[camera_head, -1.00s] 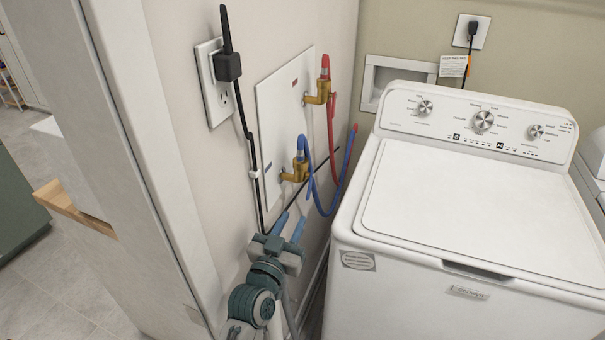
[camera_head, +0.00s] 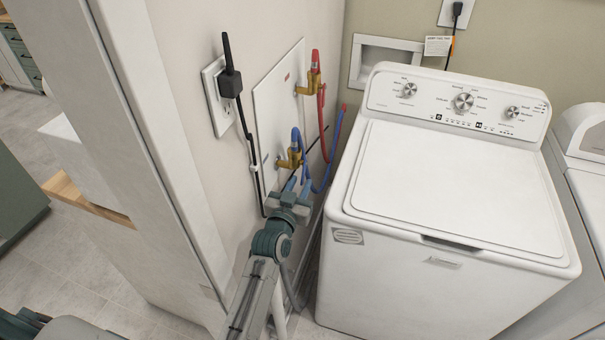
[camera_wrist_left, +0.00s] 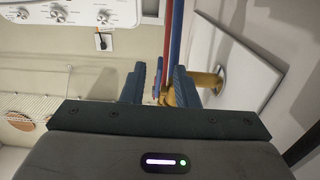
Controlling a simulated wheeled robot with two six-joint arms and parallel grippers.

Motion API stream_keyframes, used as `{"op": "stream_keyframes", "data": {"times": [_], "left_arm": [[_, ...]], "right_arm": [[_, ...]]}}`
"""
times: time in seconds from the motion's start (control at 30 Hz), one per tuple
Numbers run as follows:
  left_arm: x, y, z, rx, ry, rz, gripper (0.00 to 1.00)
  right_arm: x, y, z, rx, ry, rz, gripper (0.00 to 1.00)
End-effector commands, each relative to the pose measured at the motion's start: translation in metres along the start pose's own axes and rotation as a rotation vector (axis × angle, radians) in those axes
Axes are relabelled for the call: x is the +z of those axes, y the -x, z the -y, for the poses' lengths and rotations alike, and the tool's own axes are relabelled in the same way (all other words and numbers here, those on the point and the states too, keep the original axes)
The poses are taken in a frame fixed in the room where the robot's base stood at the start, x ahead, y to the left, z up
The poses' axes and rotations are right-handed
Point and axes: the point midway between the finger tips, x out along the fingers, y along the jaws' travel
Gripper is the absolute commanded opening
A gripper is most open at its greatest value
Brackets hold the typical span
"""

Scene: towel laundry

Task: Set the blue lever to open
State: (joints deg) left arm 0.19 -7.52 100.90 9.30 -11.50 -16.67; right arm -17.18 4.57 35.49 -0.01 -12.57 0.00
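The lower brass valve (camera_head: 291,160) sticks out of the white wall panel (camera_head: 268,120), with the blue lever (camera_head: 296,140) on top of it. My left gripper (camera_head: 298,184) is just below and in front of this valve. In the left wrist view its two blue-grey fingers (camera_wrist_left: 160,84) stand apart. Brass parts of a valve (camera_wrist_left: 206,80) show between and beyond the fingers, with no clear grip on anything. The lever is not clearly seen in the wrist view. My right gripper is not in view.
A second brass valve (camera_head: 304,90) with a red lever (camera_head: 315,62) and red hose sits above. A blue hose (camera_head: 332,150) hangs beside the washing machine (camera_head: 450,190). A black plug and cord (camera_head: 230,82) hang left of the panel.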

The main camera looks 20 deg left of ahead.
Motion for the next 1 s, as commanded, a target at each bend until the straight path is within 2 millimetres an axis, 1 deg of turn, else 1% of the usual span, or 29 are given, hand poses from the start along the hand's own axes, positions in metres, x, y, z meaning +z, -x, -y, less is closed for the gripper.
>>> {"op": "stream_keyframes", "data": {"times": [0.03,0.1,0.2,0.33,0.57,0.6,0.67,0.7,0.9,1.0], "left_arm": [[-0.003,-0.008,0.0,0.001,-0.001,0.0,0.27],[-0.002,-0.016,0.0,0.0,0.0,0.0,0.27],[-0.001,-0.024,0.0,0.0,0.0,0.0,0.27],[0.0,-0.028,0.0,0.0,0.001,0.0,0.27],[0.0,-0.028,0.0,0.0,0.001,0.0,0.27],[0.0,-0.028,0.0,0.0,0.001,0.0,0.19],[0.0,-0.028,0.0,0.0,0.001,0.0,0.08],[0.0,-0.028,0.0,0.0,0.001,0.0,0.0],[0.001,-0.028,0.0,0.0,0.001,-0.001,0.0],[0.004,-0.029,0.0,0.0,0.001,-0.01,0.0]], "right_arm": [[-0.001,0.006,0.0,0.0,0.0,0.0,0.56],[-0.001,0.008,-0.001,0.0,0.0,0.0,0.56],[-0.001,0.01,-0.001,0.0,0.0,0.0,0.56],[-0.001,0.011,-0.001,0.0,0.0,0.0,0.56],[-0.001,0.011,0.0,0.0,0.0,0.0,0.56],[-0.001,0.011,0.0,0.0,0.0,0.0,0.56],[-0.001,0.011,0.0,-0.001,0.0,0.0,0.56],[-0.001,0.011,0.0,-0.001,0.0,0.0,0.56],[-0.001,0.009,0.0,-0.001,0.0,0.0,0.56],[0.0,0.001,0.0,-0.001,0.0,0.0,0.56]]}}
